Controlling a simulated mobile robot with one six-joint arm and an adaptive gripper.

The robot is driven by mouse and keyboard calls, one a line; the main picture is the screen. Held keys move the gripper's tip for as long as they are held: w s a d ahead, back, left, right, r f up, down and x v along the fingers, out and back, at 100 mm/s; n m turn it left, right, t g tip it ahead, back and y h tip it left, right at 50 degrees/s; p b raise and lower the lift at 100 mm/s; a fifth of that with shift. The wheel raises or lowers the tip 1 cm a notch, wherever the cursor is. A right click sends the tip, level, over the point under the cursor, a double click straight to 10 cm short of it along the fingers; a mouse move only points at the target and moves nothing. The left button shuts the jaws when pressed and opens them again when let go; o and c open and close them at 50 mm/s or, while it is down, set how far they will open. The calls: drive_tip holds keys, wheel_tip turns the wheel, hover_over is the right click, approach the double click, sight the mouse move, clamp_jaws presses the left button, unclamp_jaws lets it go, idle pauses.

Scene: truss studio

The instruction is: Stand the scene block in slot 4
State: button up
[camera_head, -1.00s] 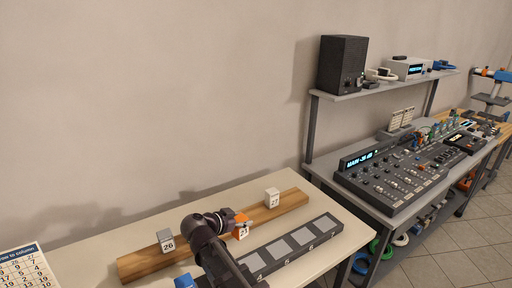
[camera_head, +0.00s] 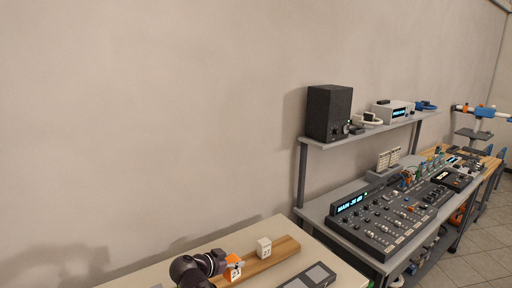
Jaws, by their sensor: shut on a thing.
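My gripper (camera_head: 222,262) is shut on an orange block with a white numbered face (camera_head: 233,271). It holds the block by the wooden rail (camera_head: 284,251), seemingly a little above it; the number is too small to read surely. A white numbered block (camera_head: 264,248) stands on the rail to the right of the held block. The dark slot strip (camera_head: 331,280) shows only its far right end at the bottom edge. Slot 4 and the rest of the strip are out of view.
The pale table (camera_head: 262,230) is cut off by the bottom edge. To the right stands a grey desk with a mixing console (camera_head: 392,218). A shelf above it carries a black speaker (camera_head: 328,112) and a white device (camera_head: 393,111). Bare wall fills the left.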

sight(234, 274)
drive_tip(key=shift+f+b, duration=2.75)
drive_tip(key=shift+f, duration=0.3)
drive_tip(key=s+a+r+n+t+y+p, duration=0.1)
drive_tip(key=s+a+n+y, duration=0.1)
drive_tip(key=s+a, duration=0.45)
drive_tip(key=s+a+n+t+y, duration=0.1)
drive_tip(key=s+a+n+y, duration=0.2)
drive_tip(key=a, duration=0.6)
drive_tip(key=s+a+r+n+t+y+p, duration=0.15)
drive_tip(key=s+a, duration=0.25)
drive_tip(key=a, duration=0.4)
drive_tip(key=s+a+f+n+y+b, duration=0.2)
drive_tip(key=s+a, duration=0.4)
drive_tip(key=s, duration=0.4)
drive_tip(key=s+a+f+n+g+y+b, duration=0.1)
drive_tip(key=s+a+n+y, duration=0.3)
drive_tip(key=s, duration=0.6)
drive_tip(key=s+a+f+n+g+y+b, duration=0.1)
drive_tip(key=s+a+f+n+y+b, duration=0.2)
drive_tip(key=s+a, duration=0.5)
drive_tip(key=shift+s+a+f+y+b, duration=0.25)
drive_tip(key=shift+s+y+b, duration=0.1)
drive_tip(key=shift+s, duration=0.55)
drive_tip(key=shift+n, duration=0.25)
